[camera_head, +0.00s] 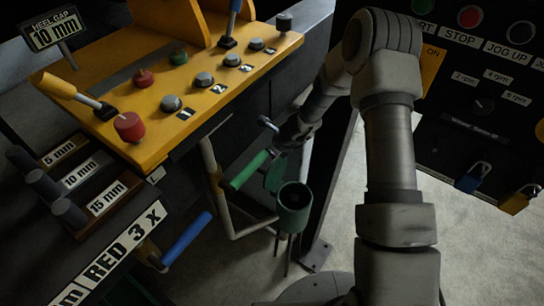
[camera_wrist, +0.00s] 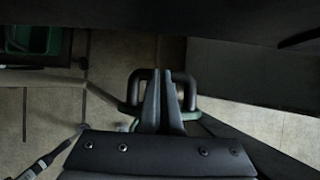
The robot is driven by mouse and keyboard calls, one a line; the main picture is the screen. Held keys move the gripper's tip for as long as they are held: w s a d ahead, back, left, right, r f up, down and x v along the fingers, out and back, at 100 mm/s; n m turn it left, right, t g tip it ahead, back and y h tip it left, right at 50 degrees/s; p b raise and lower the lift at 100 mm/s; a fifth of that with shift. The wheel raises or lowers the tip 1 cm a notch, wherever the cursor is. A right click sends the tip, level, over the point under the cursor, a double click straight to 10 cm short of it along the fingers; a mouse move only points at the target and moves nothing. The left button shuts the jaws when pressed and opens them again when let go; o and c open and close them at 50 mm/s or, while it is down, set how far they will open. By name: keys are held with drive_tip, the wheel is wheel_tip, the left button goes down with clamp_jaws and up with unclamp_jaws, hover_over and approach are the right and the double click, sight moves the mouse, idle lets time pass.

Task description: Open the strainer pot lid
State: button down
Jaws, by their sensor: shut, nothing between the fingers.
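The green strainer pot (camera_head: 294,212) stands on thin legs in the head view, and its dark round mouth is uncovered. A green plate that looks like its lid (camera_head: 275,174) stands steeply tilted beside the mouth, on the left. My gripper (camera_wrist: 161,76) is shut and empty. In the wrist view its fingers lie across a dark loop handle (camera_wrist: 190,88) with a green edge beneath it; whether they touch it is unclear. In the head view the fingertips are hidden near the lid.
A green-gripped lever (camera_head: 248,170) is just left of the lid. A yellow control console (camera_head: 190,80) is at upper left, above a blue handle (camera_head: 187,239). A black button panel (camera_head: 480,110) is at right. Open floor (camera_head: 455,240) lies at lower right.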

drive_tip(key=shift+w+a+f, duration=0.25)
drive_tip(key=shift+w+a, duration=0.2)
drive_tip(key=shift+a, duration=0.15)
idle(0.3)
